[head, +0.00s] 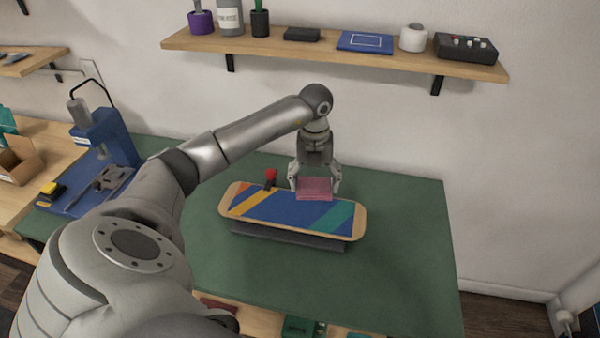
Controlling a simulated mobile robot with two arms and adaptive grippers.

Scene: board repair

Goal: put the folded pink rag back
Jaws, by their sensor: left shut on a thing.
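The folded pink rag (314,189) is between the fingers of my left gripper (314,184), which is shut on it. The gripper points down, and the rag is over the far edge of the skateboard deck (285,210). I cannot tell whether the rag touches the deck. The deck is blue with orange, yellow and teal stripes and lies on a dark support (290,236) on the green bench top (400,260). My right gripper is not in view.
A small red-topped item (270,177) stands at the deck's far edge, left of the gripper. A blue press (103,140) stands on the left. A wall shelf (340,56) with several items hangs above. The bench's right side is clear.

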